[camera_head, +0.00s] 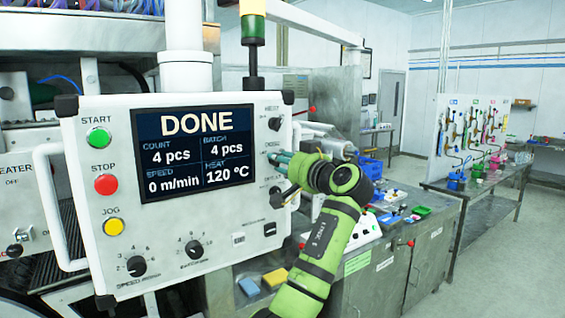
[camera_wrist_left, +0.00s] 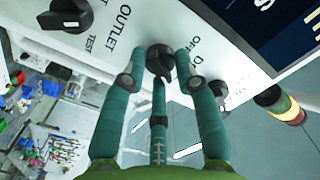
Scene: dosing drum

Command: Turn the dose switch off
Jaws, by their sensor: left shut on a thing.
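The white control panel (camera_head: 215,215) stands at the left in the head view, its screen (camera_head: 195,150) reading DONE. The dose switch is a black rotary knob (camera_wrist_left: 160,58) on the panel in the wrist view, with OFF and a partly hidden label starting with D beside it. My left gripper (camera_head: 282,163) is at the panel's right edge; in the wrist view its teal fingers (camera_wrist_left: 160,78) are shut around that knob. In the head view the fingers hide the knob. The knob's exact pointer angle is hard to tell. My right gripper is not in view.
The heat knob (camera_head: 275,124) is just above my fingers and the outlet knob (camera_head: 275,197) just below. A signal light (camera_head: 253,25) rises above the panel. A grey cabinet (camera_head: 385,275) with small items is at the right. Open floor (camera_head: 500,260) lies beyond.

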